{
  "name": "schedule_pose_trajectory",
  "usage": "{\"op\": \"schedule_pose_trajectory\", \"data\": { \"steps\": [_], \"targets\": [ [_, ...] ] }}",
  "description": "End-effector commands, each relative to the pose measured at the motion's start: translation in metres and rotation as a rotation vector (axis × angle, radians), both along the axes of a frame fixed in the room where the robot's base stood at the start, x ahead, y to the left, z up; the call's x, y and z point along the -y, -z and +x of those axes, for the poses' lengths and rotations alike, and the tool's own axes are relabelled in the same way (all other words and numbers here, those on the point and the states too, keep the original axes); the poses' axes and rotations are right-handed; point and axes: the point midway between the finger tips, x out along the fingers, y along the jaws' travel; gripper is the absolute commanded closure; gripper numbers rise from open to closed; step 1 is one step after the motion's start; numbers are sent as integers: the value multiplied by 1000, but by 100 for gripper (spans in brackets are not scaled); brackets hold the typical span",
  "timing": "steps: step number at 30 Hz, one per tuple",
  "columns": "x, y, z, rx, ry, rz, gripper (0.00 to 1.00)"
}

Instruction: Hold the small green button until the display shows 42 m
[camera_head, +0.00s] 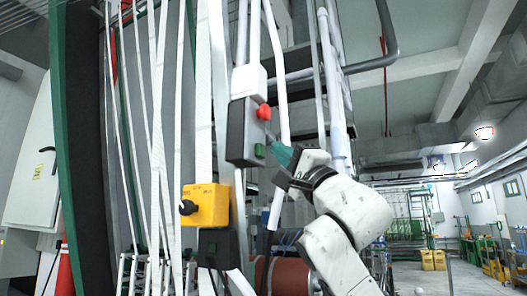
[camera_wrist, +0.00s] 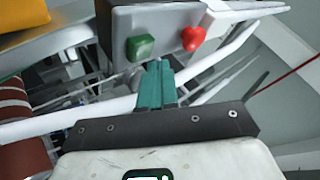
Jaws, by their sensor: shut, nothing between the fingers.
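The small green button (camera_head: 259,151) sits low on the side of a grey control box (camera_head: 238,131), below a red mushroom button (camera_head: 263,112). In the wrist view the green button (camera_wrist: 140,46) is left of the red button (camera_wrist: 193,38). My gripper (camera_head: 277,150) has teal fingers, shut and empty, pointing at the box just right of the green button, with a small gap in the head view. In the wrist view the fingertips (camera_wrist: 158,66) are just below and right of the button; contact cannot be told. I see no readable display.
A yellow box (camera_head: 208,204) with a black rotary knob hangs below left of the control box. White webbing strands run vertically at left. White pipes (camera_head: 330,85) stand behind my gripper. A dark red roller (camera_head: 280,273) lies below. Open floor extends at right.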

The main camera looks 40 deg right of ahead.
Motion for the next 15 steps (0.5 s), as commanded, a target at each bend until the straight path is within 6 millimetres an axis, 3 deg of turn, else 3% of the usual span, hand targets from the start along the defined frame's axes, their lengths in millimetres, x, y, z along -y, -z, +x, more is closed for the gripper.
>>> {"op": "schedule_pose_trajectory", "data": {
  "steps": [15],
  "targets": [
    [-3, 0, 7, -1, 0, 1, 100]
  ]
}}
